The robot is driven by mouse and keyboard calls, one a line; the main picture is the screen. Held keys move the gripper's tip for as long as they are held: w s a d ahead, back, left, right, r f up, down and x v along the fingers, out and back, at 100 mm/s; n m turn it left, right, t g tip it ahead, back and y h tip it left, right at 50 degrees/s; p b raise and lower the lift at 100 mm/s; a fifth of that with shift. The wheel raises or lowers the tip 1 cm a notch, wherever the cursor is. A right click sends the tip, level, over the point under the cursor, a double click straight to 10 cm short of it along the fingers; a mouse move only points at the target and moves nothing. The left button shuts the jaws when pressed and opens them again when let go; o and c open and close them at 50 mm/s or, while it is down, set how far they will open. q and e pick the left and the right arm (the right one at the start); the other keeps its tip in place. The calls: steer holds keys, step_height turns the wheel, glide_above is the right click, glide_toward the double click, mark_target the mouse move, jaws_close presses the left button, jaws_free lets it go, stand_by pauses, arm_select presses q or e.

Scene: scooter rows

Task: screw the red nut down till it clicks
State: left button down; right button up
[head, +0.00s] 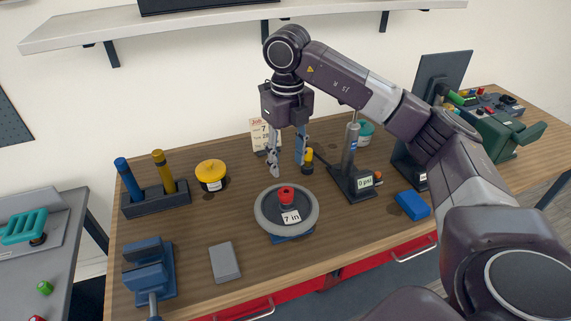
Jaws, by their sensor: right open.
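A white tag (291,217) reading "7 in" lies on the wheel's front part. The wheel rests on a blue base (290,238) on the wooden workbench. My right gripper (287,168) points down above and behind the nut. Its two fingers are spread, with nothing between them, and it appears apart from the nut. How far down the nut sits on its thread cannot be told. My left gripper is not in view.
A gauge stand (349,165) and a yellow-and-black item (307,162) stand close to my right gripper. A yellow round container (211,174), a blue vise (150,271), a grey block (224,262) and a blue block (412,205) surround the wheel. The bench front is mostly clear.

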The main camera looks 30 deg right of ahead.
mark_target(286, 192)
steer(key=m, duration=0.7)
steer(key=f+m+b, duration=0.1)
steer(key=m, duration=1.3)
steer(key=shift+w+f, duration=0.4)
steer(key=shift+f, duration=0.4)
step_height(286, 192, down, 6)
steer(key=shift+r+p, duration=0.1)
steer(key=shift+p, duration=0.75)
steer(key=shift+f, duration=0.6)
